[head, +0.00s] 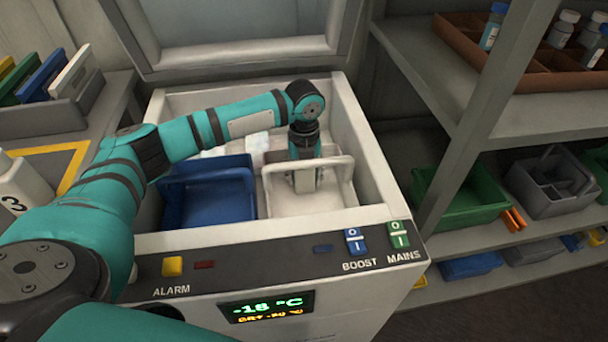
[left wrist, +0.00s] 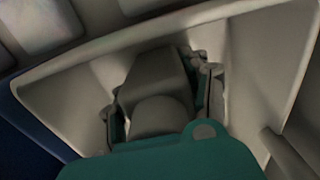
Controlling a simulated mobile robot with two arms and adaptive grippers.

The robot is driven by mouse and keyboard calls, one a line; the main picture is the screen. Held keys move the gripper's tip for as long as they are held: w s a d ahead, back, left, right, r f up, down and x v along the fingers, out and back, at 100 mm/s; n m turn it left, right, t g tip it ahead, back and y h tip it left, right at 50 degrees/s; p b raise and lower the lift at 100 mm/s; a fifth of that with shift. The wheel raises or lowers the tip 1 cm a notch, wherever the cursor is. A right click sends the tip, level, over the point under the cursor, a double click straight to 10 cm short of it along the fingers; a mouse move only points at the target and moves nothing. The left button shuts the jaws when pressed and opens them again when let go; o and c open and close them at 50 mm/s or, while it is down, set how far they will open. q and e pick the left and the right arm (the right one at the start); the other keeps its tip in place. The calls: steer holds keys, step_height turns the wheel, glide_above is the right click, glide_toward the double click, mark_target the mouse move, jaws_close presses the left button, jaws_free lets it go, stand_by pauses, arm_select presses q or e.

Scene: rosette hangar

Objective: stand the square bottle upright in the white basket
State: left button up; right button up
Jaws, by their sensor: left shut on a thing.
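The white basket (head: 343,168) sits inside the open chest freezer, right of a blue basket. My left arm reaches over the freezer, and my left gripper (head: 305,180) points down into the white basket. In the left wrist view the gripper (left wrist: 160,100) is shut on the square bottle (left wrist: 155,72), a pale grey block-like body with a rounded part nearer the camera. The bottle is inside the white basket's walls (left wrist: 75,85). In the head view the gripper and basket handle hide part of it. I cannot tell whether it touches the basket floor. My right gripper is not in view.
The blue basket (head: 170,188) stands left in the freezer (head: 375,150), with frosty white packs (head: 258,142) behind. The freezer's raised lid (head: 240,62) is at the back. Shelves at right hold a brown crate (head: 462,42) with bottles and a green bin (head: 455,212).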

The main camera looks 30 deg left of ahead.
arm_select(q)
steer(key=o, duration=1.3)
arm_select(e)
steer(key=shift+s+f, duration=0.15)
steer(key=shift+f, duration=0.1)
arm_select(q)
step_height(320, 180, up, 12)
steer(key=shift+r+p, duration=0.1)
steer(key=shift+p, duration=1.1)
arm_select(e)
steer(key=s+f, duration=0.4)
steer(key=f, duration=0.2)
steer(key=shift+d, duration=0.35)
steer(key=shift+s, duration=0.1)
